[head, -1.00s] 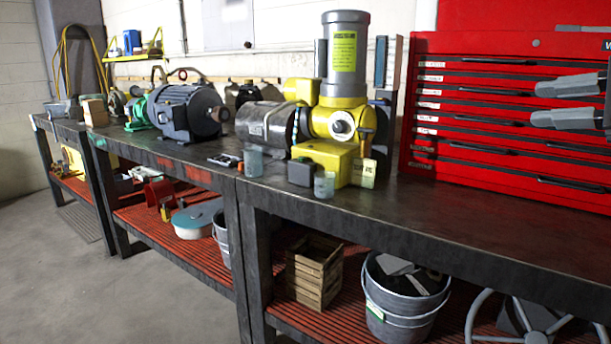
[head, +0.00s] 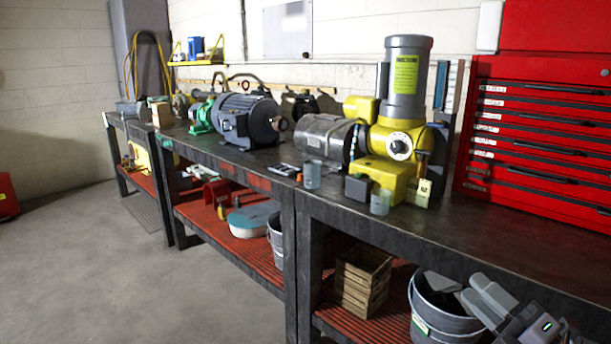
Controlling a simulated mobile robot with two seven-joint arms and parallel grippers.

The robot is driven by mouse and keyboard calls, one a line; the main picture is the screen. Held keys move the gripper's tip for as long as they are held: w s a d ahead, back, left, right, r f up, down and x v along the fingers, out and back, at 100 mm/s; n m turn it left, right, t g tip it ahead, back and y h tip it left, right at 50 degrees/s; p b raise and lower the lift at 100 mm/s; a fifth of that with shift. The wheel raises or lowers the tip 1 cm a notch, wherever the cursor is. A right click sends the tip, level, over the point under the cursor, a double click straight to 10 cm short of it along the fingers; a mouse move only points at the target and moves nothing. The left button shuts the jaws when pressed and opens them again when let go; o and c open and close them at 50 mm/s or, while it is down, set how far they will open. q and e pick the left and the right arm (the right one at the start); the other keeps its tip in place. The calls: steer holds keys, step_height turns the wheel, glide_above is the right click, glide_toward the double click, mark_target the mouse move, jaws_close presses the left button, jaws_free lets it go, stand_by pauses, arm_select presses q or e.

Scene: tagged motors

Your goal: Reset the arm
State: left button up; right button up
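My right gripper (head: 474,289) is low at the bottom right of the head view, in front of a grey bucket (head: 422,322) on the lower shelf. Its two grey fingers are apart with nothing seen between them. My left gripper is not in view. On the bench top stand a yellow motor with a grey upright cylinder (head: 407,80), a dark blue-grey motor (head: 240,120) and a green pump-like unit (head: 203,115). A yellow tag (head: 423,191) is at the yellow motor's front right.
A dark workbench (head: 500,235) runs across the view. A red tool chest (head: 535,130) stands at the right. A wooden crate (head: 362,280) sits on the red lower shelf (head: 245,258).

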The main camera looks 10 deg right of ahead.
steer(key=s+a+f+m+g+h+p, duration=0.1)
steer(key=s+a+f+m+g+h, duration=0.1)
steer(key=f+m, duration=0.5)
steer(key=s+a+f+m+g+h+p, duration=0.1)
steer(key=s+a+f+m+g, duration=0.2)
steer(key=s+a+f+m, duration=0.4)
steer(key=s+a+f+m+g+h+p, duration=0.1)
steer(key=s+a+f+m+g+h, duration=0.1)
steer(key=s+a+f+m, duration=0.3)
steer(key=s+f+m+g, duration=0.1)
steer(key=s+f+m, duration=0.2)
steer(key=f, duration=0.3)
steer(key=shift+s+g+h, duration=0.2)
steer(key=shift+g+h, duration=0.1)
steer(key=shift+f, duration=0.1)
